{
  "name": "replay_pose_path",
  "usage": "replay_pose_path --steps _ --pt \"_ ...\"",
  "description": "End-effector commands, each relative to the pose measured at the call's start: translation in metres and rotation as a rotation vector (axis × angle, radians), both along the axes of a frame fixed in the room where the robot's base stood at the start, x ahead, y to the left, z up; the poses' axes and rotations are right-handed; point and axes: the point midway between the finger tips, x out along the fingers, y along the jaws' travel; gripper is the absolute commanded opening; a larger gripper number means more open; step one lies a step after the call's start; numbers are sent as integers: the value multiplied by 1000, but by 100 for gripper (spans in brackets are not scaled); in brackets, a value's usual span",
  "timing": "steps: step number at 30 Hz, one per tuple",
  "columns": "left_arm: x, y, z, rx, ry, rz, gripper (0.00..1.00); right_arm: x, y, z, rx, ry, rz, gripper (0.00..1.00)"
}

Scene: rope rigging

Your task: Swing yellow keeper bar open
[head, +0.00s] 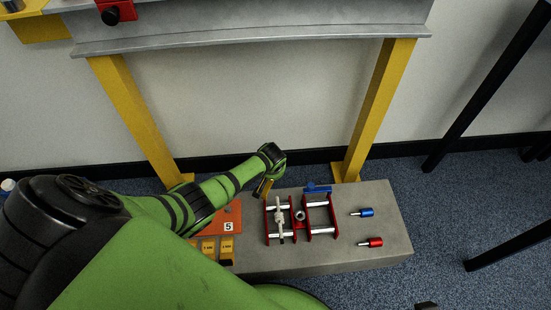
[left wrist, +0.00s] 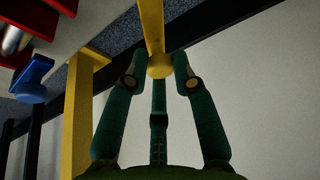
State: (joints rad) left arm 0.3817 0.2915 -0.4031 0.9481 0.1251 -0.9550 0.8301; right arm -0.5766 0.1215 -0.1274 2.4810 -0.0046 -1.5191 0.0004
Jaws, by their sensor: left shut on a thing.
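The yellow keeper bar (head: 263,187) is a short bar at the far left corner of the red frame (head: 266,226). In the left wrist view the yellow bar (left wrist: 151,25) runs up from a rounded yellow end between my fingertips. My left gripper (left wrist: 158,70) is shut on that end, one dark green finger on each side. In the head view my wrist hides most of the gripper and part of the bar. My right gripper does not show clearly in either view.
A blue keeper bar (head: 318,187) sits at the far edge of the right red frame (head: 334,218). A blue pin (head: 366,212) and a red pin (head: 374,242) lie on the grey block (head: 395,225). Yellow posts (head: 380,105) stand behind, under a steel beam (head: 250,38).

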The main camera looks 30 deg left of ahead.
Motion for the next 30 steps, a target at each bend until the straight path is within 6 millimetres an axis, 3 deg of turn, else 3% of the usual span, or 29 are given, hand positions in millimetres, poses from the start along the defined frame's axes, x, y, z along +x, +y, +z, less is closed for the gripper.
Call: replay_pose_path --steps 2,15,30 --pt "4 1 5 -8 -12 72 0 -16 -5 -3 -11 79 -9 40" --pt "-2 23 4 -6 -14 396 0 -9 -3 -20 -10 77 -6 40" --pt "-6 33 4 -1 -16 509 0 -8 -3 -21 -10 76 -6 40"
